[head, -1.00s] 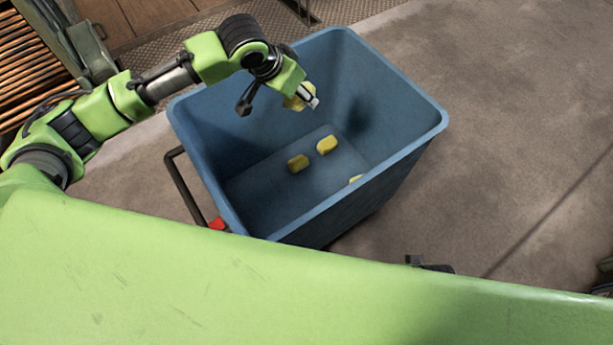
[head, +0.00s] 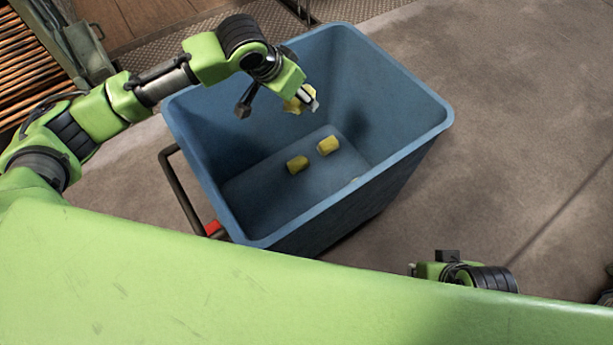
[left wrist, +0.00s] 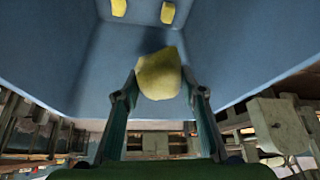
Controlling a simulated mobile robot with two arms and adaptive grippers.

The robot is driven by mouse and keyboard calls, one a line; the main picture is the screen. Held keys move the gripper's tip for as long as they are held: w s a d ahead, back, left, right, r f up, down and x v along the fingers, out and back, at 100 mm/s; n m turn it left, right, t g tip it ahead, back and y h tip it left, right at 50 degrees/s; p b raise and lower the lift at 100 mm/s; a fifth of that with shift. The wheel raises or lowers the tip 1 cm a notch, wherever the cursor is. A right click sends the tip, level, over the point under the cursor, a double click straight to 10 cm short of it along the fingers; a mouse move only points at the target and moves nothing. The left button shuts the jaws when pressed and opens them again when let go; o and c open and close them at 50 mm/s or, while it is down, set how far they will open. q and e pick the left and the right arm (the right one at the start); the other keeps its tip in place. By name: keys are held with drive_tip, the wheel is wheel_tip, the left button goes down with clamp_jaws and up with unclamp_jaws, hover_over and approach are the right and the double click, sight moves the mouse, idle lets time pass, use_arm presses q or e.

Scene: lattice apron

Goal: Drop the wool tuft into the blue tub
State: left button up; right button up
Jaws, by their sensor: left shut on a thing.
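The yellow wool tuft (head: 292,104) is held between the fingers of my left gripper (head: 308,98). In the left wrist view, the two fingers of the gripper (left wrist: 159,92) press on either side of the tuft (left wrist: 158,72). The blue tub (head: 421,137) stands open on the floor, and in the head view the tuft appears over its opening. My right gripper (head: 430,270) shows only partly at the lower right; its fingertips are hidden behind my green body.
A dark handle (head: 178,190) sticks out on the tub's left. Bare floor (head: 530,120) lies to the right.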

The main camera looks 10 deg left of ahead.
idle(0.3)
use_arm(q)
drive_tip(key=o, duration=0.9)
drive_tip(key=v, duration=1.2)
